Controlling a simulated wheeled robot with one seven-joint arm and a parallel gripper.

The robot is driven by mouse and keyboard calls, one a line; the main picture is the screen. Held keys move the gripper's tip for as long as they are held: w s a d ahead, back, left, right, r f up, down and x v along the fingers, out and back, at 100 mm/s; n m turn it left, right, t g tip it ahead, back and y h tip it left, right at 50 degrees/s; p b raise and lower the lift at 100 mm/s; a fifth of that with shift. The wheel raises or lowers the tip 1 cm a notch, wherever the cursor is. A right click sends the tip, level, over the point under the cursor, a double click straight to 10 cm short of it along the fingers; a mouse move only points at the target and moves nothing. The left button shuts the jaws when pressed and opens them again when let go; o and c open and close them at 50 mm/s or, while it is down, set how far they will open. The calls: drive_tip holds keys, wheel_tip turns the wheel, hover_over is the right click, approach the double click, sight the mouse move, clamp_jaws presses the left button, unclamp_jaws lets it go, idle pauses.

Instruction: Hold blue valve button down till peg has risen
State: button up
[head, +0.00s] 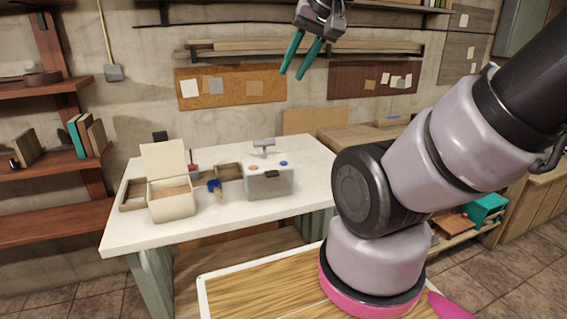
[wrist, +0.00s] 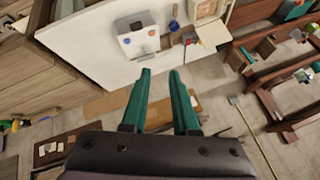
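A grey metal box (head: 268,182) stands on the white table, toward its right side. On its top are a blue button (head: 284,163) at the right, a red button (head: 253,167) at the left, and a grey T-shaped piece (head: 264,146) at the back. In the wrist view the box (wrist: 138,45) shows with its blue button (wrist: 127,41). I cannot tell which part is the peg. My gripper (head: 292,75) is high above the table, empty, with its two green fingers apart. In the wrist view the gripper (wrist: 160,72) touches nothing.
Shelves (head: 55,150) stand at the left. Boards and a rail are on the wall behind. The table's front strip is clear.

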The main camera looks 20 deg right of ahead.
clamp_jaws()
idle(1.4)
